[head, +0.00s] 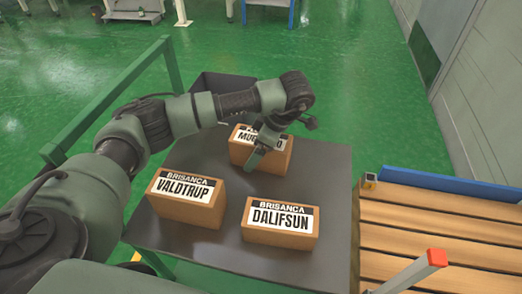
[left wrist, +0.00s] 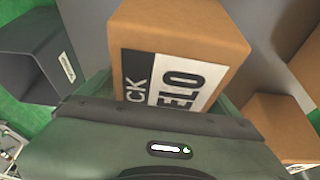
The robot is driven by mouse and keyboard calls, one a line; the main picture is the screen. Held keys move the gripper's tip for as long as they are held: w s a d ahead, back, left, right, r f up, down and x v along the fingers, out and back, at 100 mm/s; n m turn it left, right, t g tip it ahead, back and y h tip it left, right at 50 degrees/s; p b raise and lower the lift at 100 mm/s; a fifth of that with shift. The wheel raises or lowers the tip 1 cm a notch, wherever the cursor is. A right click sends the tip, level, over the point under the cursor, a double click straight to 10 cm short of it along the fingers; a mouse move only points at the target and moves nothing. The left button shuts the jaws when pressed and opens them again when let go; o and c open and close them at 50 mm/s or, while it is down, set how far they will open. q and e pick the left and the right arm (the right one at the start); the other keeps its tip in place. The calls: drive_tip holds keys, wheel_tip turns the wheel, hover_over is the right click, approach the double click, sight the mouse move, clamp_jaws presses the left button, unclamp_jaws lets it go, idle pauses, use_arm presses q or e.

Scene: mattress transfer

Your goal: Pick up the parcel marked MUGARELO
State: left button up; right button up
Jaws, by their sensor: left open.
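The MUGARELO parcel (head: 280,158) is a brown box with a black-and-white label, upright at the back of the dark table top (head: 328,190). My arm covers part of its label. In the left wrist view the parcel (left wrist: 190,40) is large and close in front of the palm, its label reading "ELO". My left gripper (head: 258,156) is open at the parcel's front and top, pointing down. I cannot tell whether the fingers touch it. The VALDTRUP parcel (head: 187,200) stands front left, and the DALIFSUN parcel (head: 280,225) front right. My right gripper is not in view.
A dark open bin (head: 225,84) is behind the table; it also shows in the left wrist view (left wrist: 35,62). A green rail (head: 110,95) runs along the left. A slatted wooden surface (head: 440,225) lies right, with a red-capped post (head: 436,258) in front.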

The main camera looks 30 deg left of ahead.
use_arm(q)
drive_tip(key=c, duration=2)
